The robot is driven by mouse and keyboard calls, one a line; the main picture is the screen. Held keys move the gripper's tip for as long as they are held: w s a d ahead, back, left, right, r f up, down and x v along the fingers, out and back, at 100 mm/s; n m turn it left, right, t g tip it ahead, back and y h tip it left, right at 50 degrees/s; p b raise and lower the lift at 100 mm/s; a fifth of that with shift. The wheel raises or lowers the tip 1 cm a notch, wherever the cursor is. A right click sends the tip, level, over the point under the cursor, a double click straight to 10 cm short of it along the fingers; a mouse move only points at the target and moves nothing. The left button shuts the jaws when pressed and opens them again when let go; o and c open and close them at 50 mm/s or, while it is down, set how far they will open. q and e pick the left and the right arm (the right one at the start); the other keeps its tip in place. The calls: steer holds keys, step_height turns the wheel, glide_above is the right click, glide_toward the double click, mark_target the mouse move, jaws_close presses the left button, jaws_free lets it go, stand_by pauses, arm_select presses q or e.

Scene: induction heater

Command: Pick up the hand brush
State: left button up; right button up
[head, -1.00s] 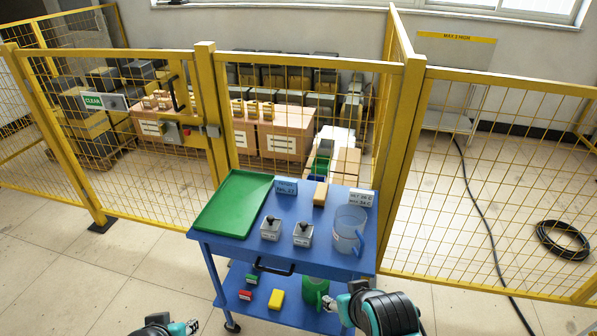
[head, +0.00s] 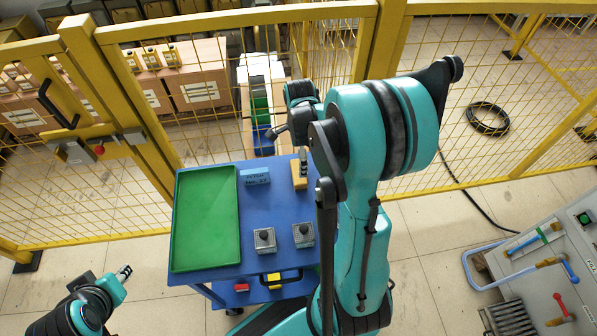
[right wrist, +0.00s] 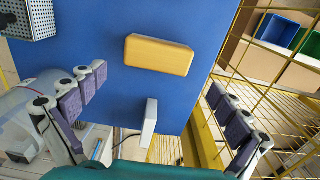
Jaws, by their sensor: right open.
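The hand brush appears to be the tan wooden block (head: 299,175) on the blue cart top (head: 205,280), near its back edge. In the right wrist view the block (right wrist: 160,55) lies flat; any bristles are hidden beneath it. My right gripper (head: 303,156) is over the back of the cart, right at the block in the head view. In the right wrist view my right gripper (right wrist: 157,82) is open and empty, its fingers spread wide to either side, with the block ahead between them and not touched. My left gripper (head: 125,271) is left of the cart, away from it.
A green tray (head: 207,215), a blue sign (head: 256,177) and two metal boxes with black knobs (head: 264,240) (head: 303,235) share the cart top. A white upright card (right wrist: 149,122) stands close to the block. Yellow mesh fencing (head: 240,30) runs behind the cart.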

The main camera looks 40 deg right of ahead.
mark_target(300, 185)
steer(key=f+b, duration=0.2)
steer(key=f, duration=0.1)
steer(key=f+b, duration=0.1)
steer(key=f, duration=0.3)
steer(key=shift+a+f+b, duration=0.2)
steer(key=shift+f+b, duration=0.1)
steer(key=shift+b, duration=0.05)
steer(key=shift+s+r, duration=0.1)
steer(key=shift+c, duration=0.6)
steer(key=c, duration=0.8)
